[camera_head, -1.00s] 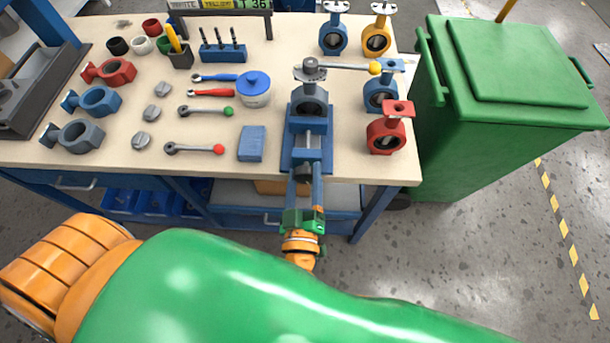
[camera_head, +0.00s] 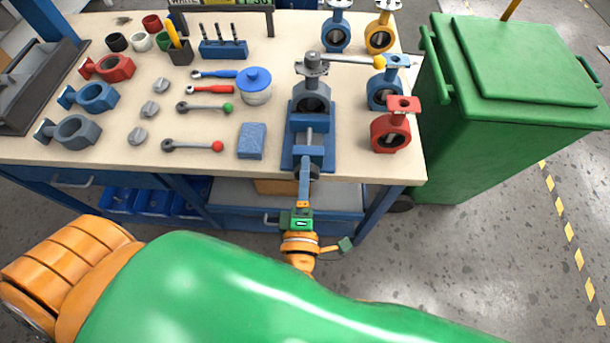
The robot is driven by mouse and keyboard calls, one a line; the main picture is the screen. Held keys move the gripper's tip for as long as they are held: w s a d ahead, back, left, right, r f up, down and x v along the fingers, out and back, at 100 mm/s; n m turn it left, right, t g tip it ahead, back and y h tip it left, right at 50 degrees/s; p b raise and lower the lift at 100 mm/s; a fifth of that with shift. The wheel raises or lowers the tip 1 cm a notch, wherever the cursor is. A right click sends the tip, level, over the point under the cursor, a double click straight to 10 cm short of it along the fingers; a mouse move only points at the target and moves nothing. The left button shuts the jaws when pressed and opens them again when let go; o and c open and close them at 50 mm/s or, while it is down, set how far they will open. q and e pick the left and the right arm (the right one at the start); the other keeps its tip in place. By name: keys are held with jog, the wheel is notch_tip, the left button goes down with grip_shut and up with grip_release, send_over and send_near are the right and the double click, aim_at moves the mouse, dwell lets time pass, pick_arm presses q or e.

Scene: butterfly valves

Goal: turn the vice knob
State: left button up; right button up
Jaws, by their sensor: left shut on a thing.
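The blue vice (camera_head: 318,151) is fixed at the front edge of the workbench. It holds a grey butterfly valve (camera_head: 312,98) with a long yellow-tipped lever reaching right. The vice's dark knob (camera_head: 314,172) is at its front, partly covered by my fingers. My left gripper (camera_head: 306,178) comes up from below, in front of the bench, and is shut on this knob. Its fingers line up one over the other, so only one shows clearly. My right gripper is not in view.
Red, blue and grey valve parts, wrenches, a blue-lidded jar (camera_head: 255,88) and a blue block (camera_head: 251,141) lie on the workbench (camera_head: 60,157) left of the vice. Several valves, including a red one (camera_head: 391,133), stand right of it. A green bin (camera_head: 510,110) is beside the bench.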

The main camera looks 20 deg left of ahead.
pick_arm(q)
jog(key=n+b, duration=0.1)
jog(key=n, duration=0.3)
jog(key=shift+f+n+b, duration=0.2)
jog(key=shift+n+b, duration=0.1)
jog(key=shift+b, duration=0.05)
jog(key=n+b, duration=0.2)
jog(key=n, duration=0.2)
jog(key=shift+f+n, duration=0.1)
jog(key=shift+n, duration=0.2)
jog(key=n+b, duration=0.3)
jog(key=n, duration=0.1)
jog(key=shift+d+f+n, duration=0.1)
jog(key=shift+d+n, duration=0.05)
jog(key=shift+n, duration=0.15)
jog(key=shift+n+b, duration=1.2)
jog(key=shift+n, duration=0.8)
jog(key=o, duration=1.4)
jog(key=shift+w, duration=0.1)
